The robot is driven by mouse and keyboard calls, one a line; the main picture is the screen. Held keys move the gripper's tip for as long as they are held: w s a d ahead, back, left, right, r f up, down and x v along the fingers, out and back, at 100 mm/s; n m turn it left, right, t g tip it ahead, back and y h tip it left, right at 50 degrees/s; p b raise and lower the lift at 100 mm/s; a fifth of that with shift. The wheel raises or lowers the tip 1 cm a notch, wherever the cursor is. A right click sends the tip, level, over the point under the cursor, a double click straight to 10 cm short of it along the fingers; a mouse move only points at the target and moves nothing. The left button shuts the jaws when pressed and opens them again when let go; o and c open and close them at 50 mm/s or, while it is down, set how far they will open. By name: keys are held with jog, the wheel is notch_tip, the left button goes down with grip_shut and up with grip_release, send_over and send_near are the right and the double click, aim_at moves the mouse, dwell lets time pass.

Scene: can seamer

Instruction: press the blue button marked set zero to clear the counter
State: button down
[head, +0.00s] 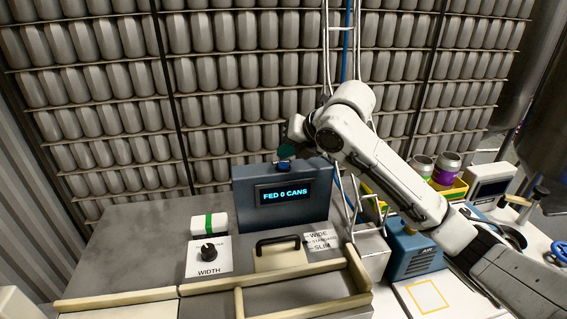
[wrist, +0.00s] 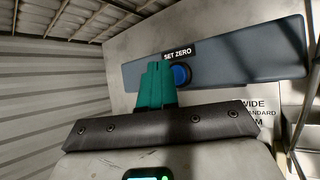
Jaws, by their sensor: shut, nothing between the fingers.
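The round blue button (wrist: 181,75) sits on a dark blue-grey panel, under a label reading SET ZERO (wrist: 178,54). My gripper (wrist: 157,82) has its teal fingers shut together and empty. The fingertips are just left of the button in the wrist view and cover part of its left edge; I cannot tell whether they touch it. In the head view my gripper (head: 293,135) is over the top of the counter box (head: 245,205), whose display (head: 284,194) reads FED 0 CANS.
A WIDTH knob (head: 208,250), a black handle (head: 278,243) and a green-banded white block (head: 208,225) stand in front of the counter box. A blue machine (head: 415,255) and a yellow tray (head: 450,190) with cans are at the right. Stacked cans fill the back.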

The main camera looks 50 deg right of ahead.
aim_at(288, 165)
jog(key=shift+r+p, duration=1.5)
jog(key=shift+r, duration=1.05)
jog(key=shift+f, duration=0.1)
